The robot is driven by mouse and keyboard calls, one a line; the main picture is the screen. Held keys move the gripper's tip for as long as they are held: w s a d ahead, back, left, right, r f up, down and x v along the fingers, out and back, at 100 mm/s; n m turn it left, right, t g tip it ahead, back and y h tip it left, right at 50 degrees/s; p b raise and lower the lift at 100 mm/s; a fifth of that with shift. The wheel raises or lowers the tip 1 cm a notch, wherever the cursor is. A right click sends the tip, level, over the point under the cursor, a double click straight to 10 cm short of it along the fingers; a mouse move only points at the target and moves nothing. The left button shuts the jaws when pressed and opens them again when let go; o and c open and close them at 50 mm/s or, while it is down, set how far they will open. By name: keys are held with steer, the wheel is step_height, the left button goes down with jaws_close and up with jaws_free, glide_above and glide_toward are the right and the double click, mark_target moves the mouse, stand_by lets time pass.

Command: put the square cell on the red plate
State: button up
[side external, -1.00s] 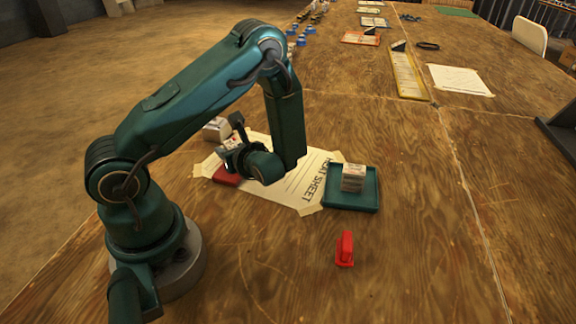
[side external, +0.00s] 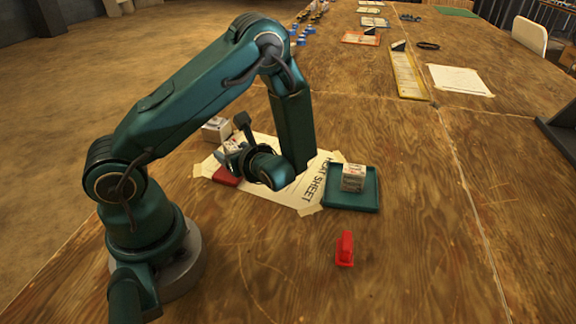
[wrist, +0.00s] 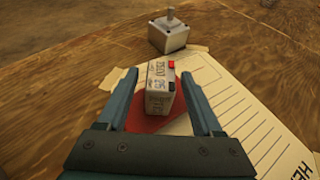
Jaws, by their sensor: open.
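A pale boxy cell (wrist: 158,92) with printed sides and a red corner piece is between my fingers in the wrist view. It appears to stand on the red plate (wrist: 148,122), which also shows in the side view (side external: 226,177). My gripper (wrist: 160,88) is open around this cell, with a gap on each side. Another pale printed block (side external: 353,177) sits on the teal tray (side external: 338,202) to the right in the side view. I cannot tell for sure which of the two is the square cell. My wrist partly hides the plate in the side view.
A white box with a knob (wrist: 168,32) stands beyond the plate. A taped paper sheet (side external: 290,190) lies between plate and tray. A red upright piece (side external: 345,249) stands in front of the tray. The table right of the tray is clear.

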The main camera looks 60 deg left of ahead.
steer(key=v, duration=0.7)
steer(key=shift+w+d+r, duration=0.1)
steer(key=shift+d+r, duration=0.05)
steer(key=shift+d, duration=0.2)
steer(key=shift+d+r, duration=0.25)
steer(key=shift+d, duration=0.25)
steer(key=s+d+r+n+t+h, duration=0.2)
steer(key=d+r+n+h, duration=0.3)
steer(key=n, duration=0.4)
steer(key=s+d+r+n+t+h, duration=0.2)
steer(key=d+r+n+t+h, duration=0.1)
steer(key=d+n+h, duration=0.4)
steer(key=shift+s+r+n+t+h, duration=0.35)
steer(key=shift+r+n+h, duration=0.35)
steer(key=shift+r+n, duration=0.25)
